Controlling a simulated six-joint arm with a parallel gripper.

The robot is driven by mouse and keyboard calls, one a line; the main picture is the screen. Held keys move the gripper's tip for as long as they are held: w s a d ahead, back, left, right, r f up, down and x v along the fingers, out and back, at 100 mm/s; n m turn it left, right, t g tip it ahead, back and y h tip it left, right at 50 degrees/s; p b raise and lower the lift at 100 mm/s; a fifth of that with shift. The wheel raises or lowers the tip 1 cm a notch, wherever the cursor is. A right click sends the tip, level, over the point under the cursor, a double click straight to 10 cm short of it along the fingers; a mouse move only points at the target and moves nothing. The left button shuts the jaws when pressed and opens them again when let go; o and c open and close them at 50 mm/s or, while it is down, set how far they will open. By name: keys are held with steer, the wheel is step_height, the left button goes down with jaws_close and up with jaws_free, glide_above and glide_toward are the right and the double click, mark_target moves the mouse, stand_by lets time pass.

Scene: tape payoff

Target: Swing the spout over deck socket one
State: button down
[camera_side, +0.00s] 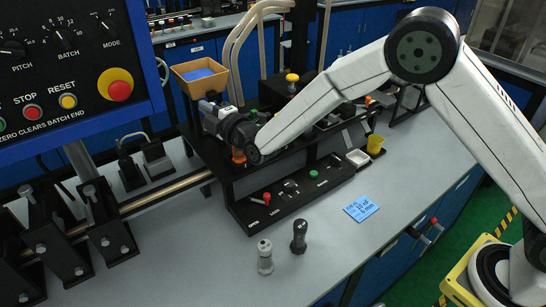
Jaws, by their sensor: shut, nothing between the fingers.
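My gripper (210,108) is at the upper left of the arm, over the left end of a raised black deck (225,172). It is small and dark here, and its fingertips are hard to make out; it looks shut, with nothing seen in it. An orange-red part (238,156) shows just below my wrist on the deck. I cannot pick out the spout for certain, nor tell which socket is number one. My wrist and forearm hide part of the deck top.
A blue control panel (75,75) fills the upper left. An open tan box (200,75) stands behind my gripper. A grey-topped cylinder (265,257) and a black knobbed piece (299,236) stand on the bench front, near a blue note (361,208). Bare bench (190,260) lies front left.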

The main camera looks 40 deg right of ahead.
steer(key=shift+s+d+n+g+y, duration=0.35)
steer(key=shift+d+n+y, duration=0.2)
steer(key=shift+d+y, duration=0.25)
steer(key=shift+s+d+n+g+y, duration=0.3)
steer(key=shift+d+n+y, duration=0.35)
steer(key=shift+y, duration=0.3)
steer(key=shift+s+d+n+g+y, duration=0.3)
steer(key=shift+d+n+y, duration=0.2)
steer(key=shift+d+y, duration=0.3)
steer(key=shift+d, duration=0.15)
steer(key=a, duration=0.5)
steer(key=s+d, duration=0.7)
steer(key=d, duration=0.1)
steer(key=shift+s+f, duration=0.15)
steer(key=shift+s, duration=0.1)
